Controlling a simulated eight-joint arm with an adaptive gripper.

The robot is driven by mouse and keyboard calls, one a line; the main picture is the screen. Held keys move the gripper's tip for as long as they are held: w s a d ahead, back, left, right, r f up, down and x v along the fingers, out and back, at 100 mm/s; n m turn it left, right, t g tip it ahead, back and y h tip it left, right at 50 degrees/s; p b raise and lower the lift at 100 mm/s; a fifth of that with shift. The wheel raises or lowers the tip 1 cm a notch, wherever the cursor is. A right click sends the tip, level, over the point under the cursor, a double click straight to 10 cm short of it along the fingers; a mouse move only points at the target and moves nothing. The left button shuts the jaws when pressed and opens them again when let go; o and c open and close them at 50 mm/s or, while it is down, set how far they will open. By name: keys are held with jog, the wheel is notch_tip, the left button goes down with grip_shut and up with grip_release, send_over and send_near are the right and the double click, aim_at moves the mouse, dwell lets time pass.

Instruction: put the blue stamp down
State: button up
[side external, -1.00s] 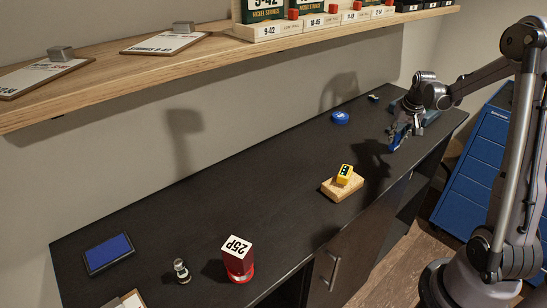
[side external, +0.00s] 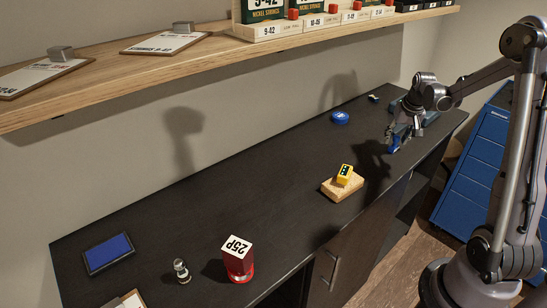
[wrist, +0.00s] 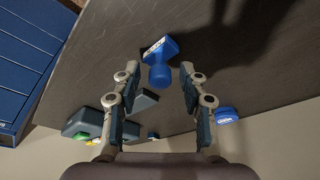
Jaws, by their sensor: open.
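The blue stamp (wrist: 160,60) stands on the dark bench top, its round handle toward the wrist camera and a white label on its base. In the side view the stamp (side external: 394,146) is near the front right edge of the bench, partly covered by my gripper. My gripper (wrist: 159,72) is open, with one finger on each side of the handle and a visible gap on both sides. In the side view my gripper (side external: 393,134) is low over the stamp.
A blue round tin (side external: 340,118) is toward the wall. A red 25P stamp (side external: 238,260), a small metal-topped piece (side external: 182,271) and a blue ink pad (side external: 108,253) are at the left.

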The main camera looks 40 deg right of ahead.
jog(key=v, duration=1.1)
jog(key=w+a+r+n+t, duration=0.2)
jog(key=a+n, duration=0.2)
jog(key=a, duration=1.3)
jog(key=s+a+f+n+t+y, duration=0.1)
jog(key=s+a+n, duration=0.1)
jog(key=a, duration=0.6)
jog(key=s+a+f+n+t+y, duration=0.1)
jog(key=s+a+f+n, duration=0.1)
jog(key=a, duration=0.7)
jog(key=shift+s+a+n+t, duration=0.3)
jog(key=shift+s+n+t, duration=0.15)
jog(key=shift+s, duration=0.6)
